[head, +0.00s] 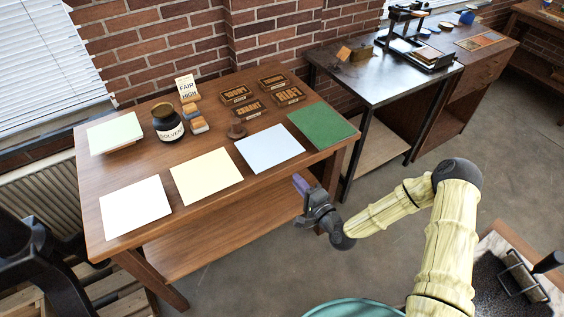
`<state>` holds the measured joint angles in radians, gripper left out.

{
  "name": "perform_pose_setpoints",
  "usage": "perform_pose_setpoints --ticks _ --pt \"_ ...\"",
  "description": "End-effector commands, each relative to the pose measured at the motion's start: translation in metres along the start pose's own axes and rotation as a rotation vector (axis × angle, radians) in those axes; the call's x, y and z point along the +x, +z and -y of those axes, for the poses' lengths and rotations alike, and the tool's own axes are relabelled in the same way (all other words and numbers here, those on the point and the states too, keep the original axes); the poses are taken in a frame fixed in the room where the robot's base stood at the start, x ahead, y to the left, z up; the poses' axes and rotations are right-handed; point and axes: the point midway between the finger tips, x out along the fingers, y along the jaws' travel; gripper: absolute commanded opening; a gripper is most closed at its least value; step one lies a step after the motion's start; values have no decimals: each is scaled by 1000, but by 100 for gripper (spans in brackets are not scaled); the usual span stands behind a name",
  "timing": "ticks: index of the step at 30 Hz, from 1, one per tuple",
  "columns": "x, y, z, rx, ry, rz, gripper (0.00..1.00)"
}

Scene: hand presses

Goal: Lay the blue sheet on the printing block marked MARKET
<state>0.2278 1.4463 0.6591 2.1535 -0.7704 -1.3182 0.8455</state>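The pale blue sheet (269,148) lies flat on the wooden table, between a cream sheet and a green sheet. Several dark wooden printing blocks with raised orange-brown lettering stand behind it: one at back left (235,94), one at back right (273,80), one at front left (249,109) and one at front right (289,95). Their lettering is too small to read surely, so I cannot tell which says MARKET. My gripper (300,184) is off the table's right front edge, apart from the blue sheet. Purple shows at its fingertips; its opening is unclear.
A white sheet (135,206), cream sheet (206,176) and green sheet (322,126) lie on the table (228,213). A solvent jar (168,123), small card (187,88) and pale green pile (115,132) stand behind. A metal-topped bench (375,82) holds a press.

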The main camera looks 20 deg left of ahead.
Motion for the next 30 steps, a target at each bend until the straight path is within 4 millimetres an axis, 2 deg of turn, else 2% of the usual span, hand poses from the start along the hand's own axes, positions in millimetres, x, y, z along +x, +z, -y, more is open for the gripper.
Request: perform_pose_setpoints --ticks 8,24,30 --pt "21 0 0 -4 -1 1 17" --pt "85 0 -3 -3 -1 2 17" --pt "98 1 -1 -1 1 2 17"
